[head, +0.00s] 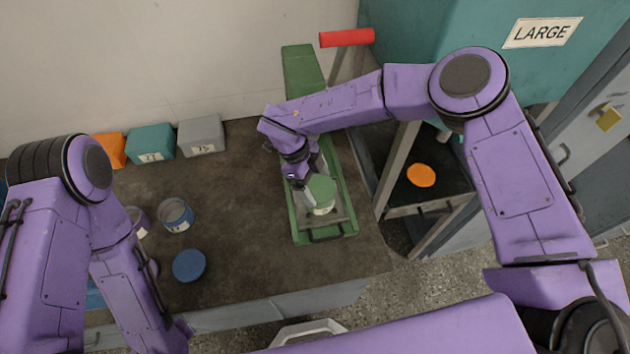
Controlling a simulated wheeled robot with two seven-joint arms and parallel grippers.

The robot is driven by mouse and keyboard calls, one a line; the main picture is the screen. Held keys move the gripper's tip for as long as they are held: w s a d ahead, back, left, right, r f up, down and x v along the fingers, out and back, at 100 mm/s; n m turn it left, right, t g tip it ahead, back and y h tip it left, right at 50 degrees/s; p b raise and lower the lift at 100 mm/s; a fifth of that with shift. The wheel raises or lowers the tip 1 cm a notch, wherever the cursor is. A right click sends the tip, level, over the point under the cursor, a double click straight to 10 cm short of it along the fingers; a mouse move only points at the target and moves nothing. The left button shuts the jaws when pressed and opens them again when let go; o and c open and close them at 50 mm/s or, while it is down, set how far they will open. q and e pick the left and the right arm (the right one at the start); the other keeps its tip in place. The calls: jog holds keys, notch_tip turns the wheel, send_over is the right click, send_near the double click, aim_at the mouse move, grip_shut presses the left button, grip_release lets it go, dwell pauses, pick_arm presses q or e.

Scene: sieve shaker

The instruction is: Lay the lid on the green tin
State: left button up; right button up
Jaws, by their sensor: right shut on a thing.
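The green tin (325,209), with a pale label, stands on the green-framed tray (298,231) at the right part of the bench. A round green lid (322,187) is right over its top. My right gripper (304,180) reaches in from the right and is shut on the lid at its left edge. I cannot tell whether the lid rests on the rim or hangs just above it; the tin's opening is hidden. My left arm is at the left, and its gripper does not show.
An open blue tin (176,215) and a blue lid (189,265) are on the bench (240,215) at left. Orange, teal (151,142) and grey (201,135) boxes line the wall. A teal machine (430,50) with a red handle (347,38) stands at right, with an orange disc (421,175) below.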

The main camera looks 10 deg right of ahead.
jog(key=shift+f, duration=0.2)
jog(key=o, duration=0.8)
jog(key=shift+r, duration=0.1)
jog(key=shift+w+a+r+b, duration=0.15)
jog(key=shift+r+b, duration=0.15)
jog(key=shift+r, duration=0.05)
jog(key=b+v, duration=0.2)
jog(key=v, duration=0.7)
jog(key=shift+a+r+b, duration=0.1)
jog(key=shift+r+b, duration=0.2)
